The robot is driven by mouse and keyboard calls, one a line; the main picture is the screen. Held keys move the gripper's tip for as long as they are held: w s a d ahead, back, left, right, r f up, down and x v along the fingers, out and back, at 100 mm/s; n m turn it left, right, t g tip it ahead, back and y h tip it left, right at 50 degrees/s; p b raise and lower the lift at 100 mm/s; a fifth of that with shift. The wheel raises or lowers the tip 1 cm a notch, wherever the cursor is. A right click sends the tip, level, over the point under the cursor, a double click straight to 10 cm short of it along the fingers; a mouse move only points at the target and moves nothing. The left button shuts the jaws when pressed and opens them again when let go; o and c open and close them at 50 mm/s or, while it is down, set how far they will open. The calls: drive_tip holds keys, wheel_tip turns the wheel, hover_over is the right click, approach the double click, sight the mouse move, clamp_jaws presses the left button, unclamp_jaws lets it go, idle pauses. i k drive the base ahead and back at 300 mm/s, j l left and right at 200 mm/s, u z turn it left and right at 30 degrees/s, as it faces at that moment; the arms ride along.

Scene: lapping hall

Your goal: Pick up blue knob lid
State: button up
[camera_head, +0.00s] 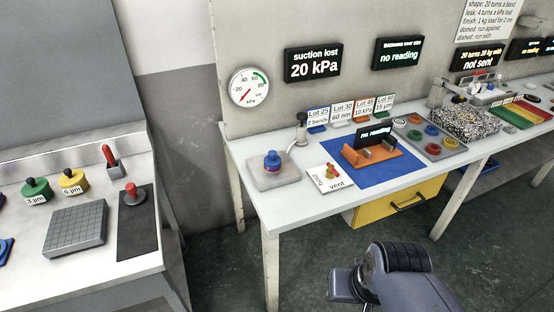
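A blue knob lid (271,161) sits upright on a square grey plate (288,180) near the left end of the light bench (300,209). A thin orange-brown edge shows under its blue body. Part of my arm shows at the bottom right, in front of the bench and well apart from the lid. My gripper's fingers cannot be made out in this view.
Right of the plate are a white valve card (323,184) marked "vent", a dark-knobbed post (301,130) and an orange stand (371,160) on a blue mat (378,178). A grey tray (455,146) holds coloured rings. The left table (104,257) carries green and yellow knobs.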

sight(272, 160)
drive_tip(key=i+j+z, duration=0.2)
drive_tip(key=i+j, duration=0.2)
drive_tip(key=i+j+z, duration=0.25)
drive_tip(key=j, duration=0.35)
drive_tip(key=i, duration=0.1)
